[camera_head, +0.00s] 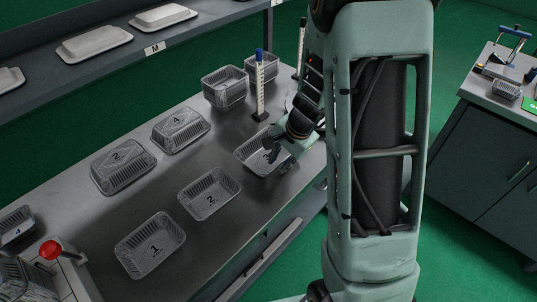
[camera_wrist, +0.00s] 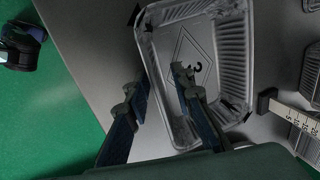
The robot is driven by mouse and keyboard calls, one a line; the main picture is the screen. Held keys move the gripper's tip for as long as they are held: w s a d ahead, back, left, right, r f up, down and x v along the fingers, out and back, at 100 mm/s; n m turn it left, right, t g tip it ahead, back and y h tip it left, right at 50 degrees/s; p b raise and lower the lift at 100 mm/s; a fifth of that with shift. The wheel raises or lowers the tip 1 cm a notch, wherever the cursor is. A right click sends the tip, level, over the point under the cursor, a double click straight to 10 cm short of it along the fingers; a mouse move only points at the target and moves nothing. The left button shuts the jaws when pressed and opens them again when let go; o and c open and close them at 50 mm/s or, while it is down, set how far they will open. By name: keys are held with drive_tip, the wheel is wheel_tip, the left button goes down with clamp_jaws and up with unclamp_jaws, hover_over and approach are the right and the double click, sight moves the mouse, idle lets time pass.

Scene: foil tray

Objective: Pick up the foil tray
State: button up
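The foil tray marked 3 (camera_wrist: 231,45) fills the middle of the wrist view, a silvery open tray with ribbed walls and a diamond on its floor. In the head view the tray (camera_head: 247,149) sits on the table, partly hidden by my gripper (camera_head: 281,158). In the wrist view my gripper (camera_wrist: 160,85) is open. One finger appears outside the tray's left wall and the other over its inside, with the wall between them. I cannot tell whether either finger touches it.
Trays marked 1 (camera_head: 150,246) and 2 (camera_head: 209,194) stand nearer on the table (camera_head: 85,205). Two upturned trays, marked 2 (camera_head: 122,167) and 4 (camera_head: 179,130), lie behind. Stacked trays (camera_head: 224,88) and an upright ruler (camera_head: 260,85) stand farther back. A shelf (camera_head: 110,68) runs behind.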

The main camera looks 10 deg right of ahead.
clamp_jaws()
drive_tip(key=shift+r, duration=0.1)
